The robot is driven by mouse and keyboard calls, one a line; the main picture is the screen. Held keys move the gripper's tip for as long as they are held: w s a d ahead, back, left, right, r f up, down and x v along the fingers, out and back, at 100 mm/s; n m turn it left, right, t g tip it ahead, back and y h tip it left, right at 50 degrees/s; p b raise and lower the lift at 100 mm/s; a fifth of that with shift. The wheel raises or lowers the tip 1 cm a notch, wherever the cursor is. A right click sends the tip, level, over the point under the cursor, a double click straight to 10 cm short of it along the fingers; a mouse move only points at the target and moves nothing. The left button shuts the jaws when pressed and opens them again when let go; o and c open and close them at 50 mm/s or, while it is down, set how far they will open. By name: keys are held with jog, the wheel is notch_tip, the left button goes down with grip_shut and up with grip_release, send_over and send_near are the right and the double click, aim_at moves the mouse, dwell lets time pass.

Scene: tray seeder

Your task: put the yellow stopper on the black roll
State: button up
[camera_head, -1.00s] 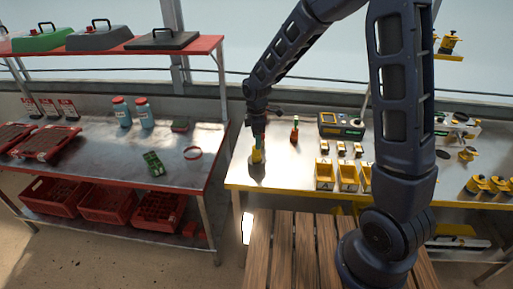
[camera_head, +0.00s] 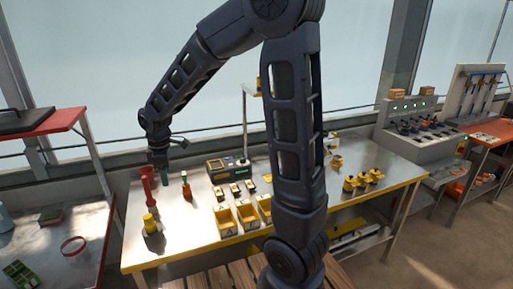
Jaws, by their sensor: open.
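A small yellow piece (camera_head: 150,222), which looks like the yellow stopper, stands upright at the left front of the steel table (camera_head: 180,247). A darker patch lies below it; I cannot tell if this is a roll or a reflection. My gripper (camera_head: 160,164) is open, above and behind the yellow piece and apart from it. Its fingers are small and dark in the picture. I cannot clearly make out the black roll.
A red upright tool (camera_head: 147,180) stands close under my gripper, and an orange-and-green one (camera_head: 187,188) stands to its right. Yellow bins (camera_head: 226,222) stand mid-table. Several yellow-and-black pieces (camera_head: 363,180) stand at the right. My arm hides part of the table.

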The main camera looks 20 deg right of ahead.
jog(key=s+d+r+m+t, duration=0.1)
jog(key=s+d+r+m, duration=0.25)
jog(key=d, duration=0.35)
jog(key=s+d+r+m+t, duration=0.15)
jog(key=d+r+m, duration=0.25)
jog(key=d, duration=0.4)
jog(key=s+d+r+m, duration=0.4)
jog(key=d, duration=0.3)
jog(key=s+d+m+t, duration=0.1)
jog(key=s+d+m, duration=0.4)
jog(key=s+d, duration=0.1)
jog(key=shift+s+d+r, duration=0.35)
jog(key=shift+s+r, duration=0.05)
jog(key=shift+s, duration=0.25)
